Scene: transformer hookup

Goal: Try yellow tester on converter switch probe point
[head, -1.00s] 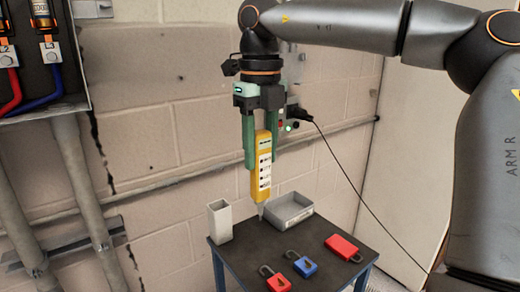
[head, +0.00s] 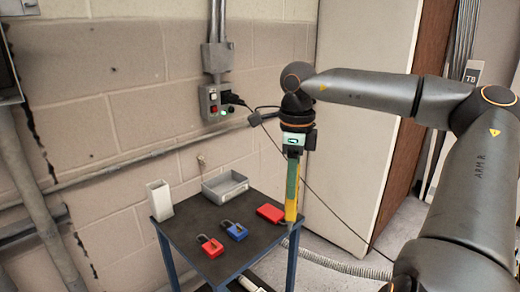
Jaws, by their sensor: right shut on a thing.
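My right gripper (head: 292,180) is shut on the yellow tester (head: 291,212) and holds it upright, tip down, at the right edge of the small dark table. The gripper's fingers hide part of the tester. A grey switch box (head: 212,104) with red, white and green parts is on the wall, left of and behind the gripper, well apart from the tester. I cannot tell whether this is the converter switch, and no probe point can be made out. My left gripper is not in view.
The table (head: 195,240) carries a white upright holder (head: 159,200), a grey tray (head: 226,188), a red padlock (head: 210,246), a blue padlock (head: 235,230) and a red block (head: 270,213). A black cable (head: 310,190) runs from the switch box behind my gripper.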

